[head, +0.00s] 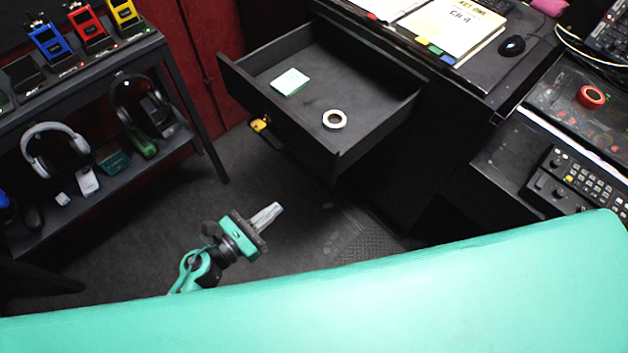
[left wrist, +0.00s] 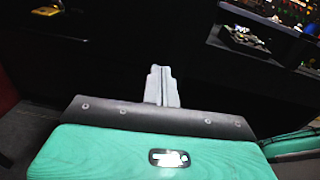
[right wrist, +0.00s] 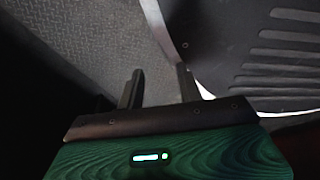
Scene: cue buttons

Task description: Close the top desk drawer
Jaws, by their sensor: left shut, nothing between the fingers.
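The black top desk drawer (head: 298,128) is pulled out in the head view, with a green note pad (head: 290,82) and a roll of white tape (head: 334,119) inside. A yellow tag (head: 259,125) shows at its front panel. My left gripper (head: 272,212) is shut and empty, below and in front of the drawer, apart from it. In the left wrist view its fingers (left wrist: 161,84) are pressed together before a dark surface. My right gripper (right wrist: 159,82) shows only in the right wrist view, its fingers apart with nothing between them, above the grey floor.
The desk top (head: 470,75) holds a binder (head: 453,28) and a black mouse (head: 512,46). A shelf (head: 105,185) with headphones and radios stands at the left. A console (head: 580,175) stands at the right. Floor (head: 140,240) is free between shelf and drawer.

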